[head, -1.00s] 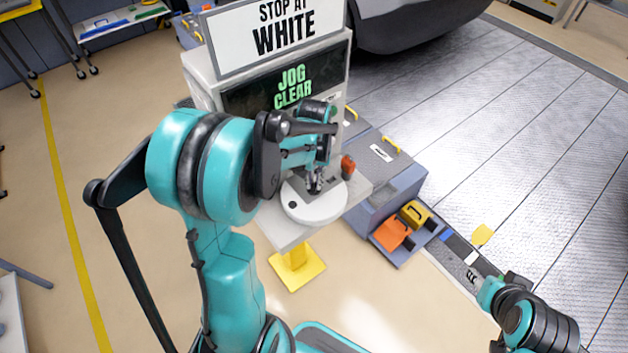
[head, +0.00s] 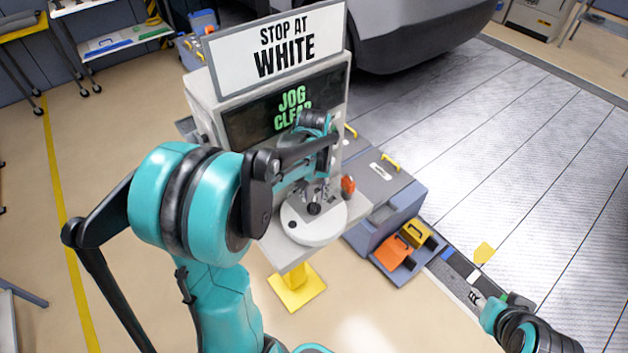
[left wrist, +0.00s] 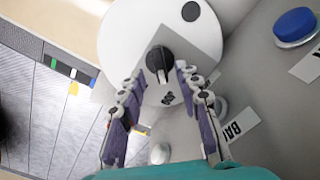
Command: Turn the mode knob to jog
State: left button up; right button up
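The mode knob (left wrist: 160,60) is black and round with a pale pointer mark. It stands on a white round plate (left wrist: 122,38) beside a grey panel in the left wrist view. In the head view the plate (head: 318,232) is at the front of the console, with the dark knob (head: 313,208) at its back edge. My left gripper (left wrist: 158,82) is open and empty; its two purple-padded fingers are apart, just short of the knob. In the head view it (head: 318,188) is above the plate. My right gripper (head: 480,300) is low at right, too small to read.
The console screen (head: 262,118) shows "JOG CLEAR" under a "STOP AT WHITE" sign (head: 278,45). A red-orange control (head: 348,186) is right of the plate. A blue button (left wrist: 295,26) is on the panel. Orange (head: 393,254) and yellow pedals stand on the floor.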

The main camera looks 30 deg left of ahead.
pick_arm(q)
notch_tip(320, 180, up, 9)
dwell(0.7)
